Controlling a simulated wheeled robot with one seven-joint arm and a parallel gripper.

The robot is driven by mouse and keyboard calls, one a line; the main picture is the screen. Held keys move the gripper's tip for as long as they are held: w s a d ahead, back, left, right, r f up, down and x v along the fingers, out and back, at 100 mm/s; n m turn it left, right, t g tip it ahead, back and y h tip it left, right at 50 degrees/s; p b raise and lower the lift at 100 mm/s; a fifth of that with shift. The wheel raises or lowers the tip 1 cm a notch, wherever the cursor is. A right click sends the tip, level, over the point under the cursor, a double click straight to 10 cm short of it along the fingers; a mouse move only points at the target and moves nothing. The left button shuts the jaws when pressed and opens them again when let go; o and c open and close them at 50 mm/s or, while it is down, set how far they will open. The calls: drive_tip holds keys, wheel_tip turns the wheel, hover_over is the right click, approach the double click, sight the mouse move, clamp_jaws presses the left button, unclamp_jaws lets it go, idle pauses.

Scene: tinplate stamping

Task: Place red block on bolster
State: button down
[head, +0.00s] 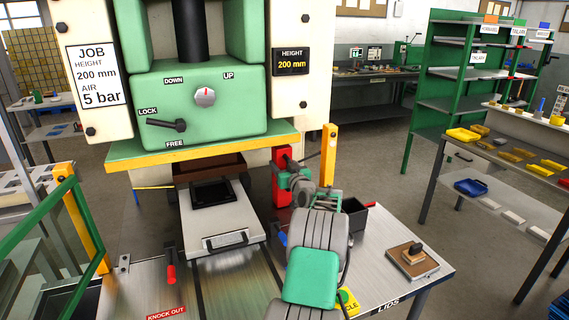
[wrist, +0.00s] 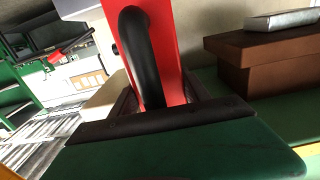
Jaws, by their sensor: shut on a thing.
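The red block (head: 282,180) is upright at the right side of the press opening in the head view, partly covered by my gripper. In the wrist view the red block (wrist: 180,50) is close up, with a black curved handle at its front. My gripper (head: 298,182) is shut on the red block, apparently at this handle; its fingertips are hard to make out. I cannot clearly make out the bolster, the bed under the press; the ram and a pale die plate (head: 185,225) with a black recess cover much of that area.
The green ram (head: 235,128) with its yellow-edged flange hangs above. A brown die part (head: 205,165) sits beneath it, also in the wrist view (wrist: 270,85). A yellow post (head: 328,155) stands close right of my gripper. A side table (head: 375,285) holds a wooden-based stamp.

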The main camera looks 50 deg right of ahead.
drive_tip(key=shift+r, duration=0.2)
drive_tip(key=c, duration=0.5)
unclamp_jaws()
drive_tip(key=shift+s+f, duration=0.1)
drive_tip(key=shift+f, duration=0.25)
